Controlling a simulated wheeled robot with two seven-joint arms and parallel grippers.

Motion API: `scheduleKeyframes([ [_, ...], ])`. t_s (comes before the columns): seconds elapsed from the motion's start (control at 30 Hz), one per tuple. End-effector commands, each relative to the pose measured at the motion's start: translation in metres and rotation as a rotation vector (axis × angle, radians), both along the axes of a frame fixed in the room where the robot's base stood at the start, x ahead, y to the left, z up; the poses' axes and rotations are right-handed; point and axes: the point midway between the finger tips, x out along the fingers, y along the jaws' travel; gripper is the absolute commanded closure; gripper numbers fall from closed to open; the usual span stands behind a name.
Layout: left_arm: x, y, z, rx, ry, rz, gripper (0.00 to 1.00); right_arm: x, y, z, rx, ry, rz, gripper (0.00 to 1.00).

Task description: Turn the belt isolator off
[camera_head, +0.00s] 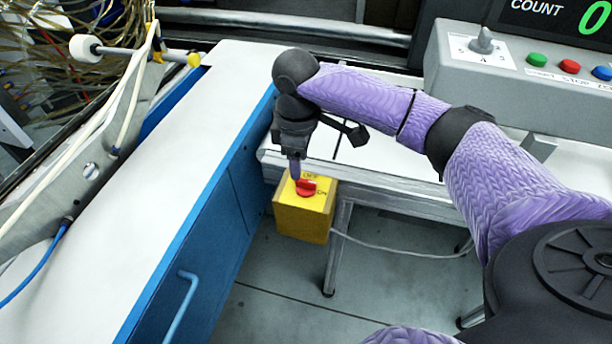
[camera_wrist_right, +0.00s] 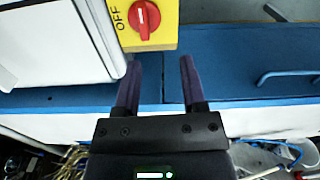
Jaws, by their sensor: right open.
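The belt isolator is a yellow box (camera_head: 301,222) with a red rotary knob (camera_head: 306,187) on its top face, fixed at the end of the white conveyor. In the right wrist view the red knob (camera_wrist_right: 144,18) shows a white mark, with the word OFF beside it to the left. My right gripper (camera_head: 295,172) points down just above and behind the knob in the head view. In the right wrist view its two fingers (camera_wrist_right: 158,75) are apart with nothing between them, and the knob lies beyond the tips. I cannot tell whether a finger touches the box. My left gripper is out of view.
A blue cabinet with a white top (camera_head: 190,130) stands left of the box. The white conveyor edge (camera_head: 375,183) is right behind it. A grey cable (camera_head: 400,251) runs from the box to the right. A control panel (camera_head: 520,75) with a dial and buttons is at upper right.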

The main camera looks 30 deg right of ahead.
Motion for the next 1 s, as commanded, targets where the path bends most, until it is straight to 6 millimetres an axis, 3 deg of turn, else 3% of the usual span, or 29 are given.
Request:
scheduleKeyframes([
  [0.03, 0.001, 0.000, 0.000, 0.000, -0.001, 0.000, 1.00, 0.005, -0.012, 0.013, -0.003, -0.003, -0.029, 0.47],
  [0.13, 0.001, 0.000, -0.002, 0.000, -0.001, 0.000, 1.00, 0.008, -0.022, 0.021, 0.004, 0.002, -0.055, 0.47],
  [0.53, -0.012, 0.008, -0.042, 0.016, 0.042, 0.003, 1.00, 0.008, -0.022, -0.065, 0.004, 0.005, -0.055, 0.47],
  [0.67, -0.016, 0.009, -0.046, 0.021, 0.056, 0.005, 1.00, 0.008, -0.021, -0.075, 0.004, 0.002, -0.054, 0.47],
  [0.9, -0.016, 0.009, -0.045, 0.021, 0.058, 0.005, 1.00, 0.008, -0.021, -0.075, 0.005, 0.000, -0.054, 0.47],
  [0.93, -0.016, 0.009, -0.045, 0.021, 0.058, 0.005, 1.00, 0.008, -0.021, -0.075, 0.005, 0.000, -0.054, 0.49],
  [1.0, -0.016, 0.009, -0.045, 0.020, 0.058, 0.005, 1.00, 0.008, -0.021, -0.074, 0.005, 0.000, -0.054, 0.64],
])
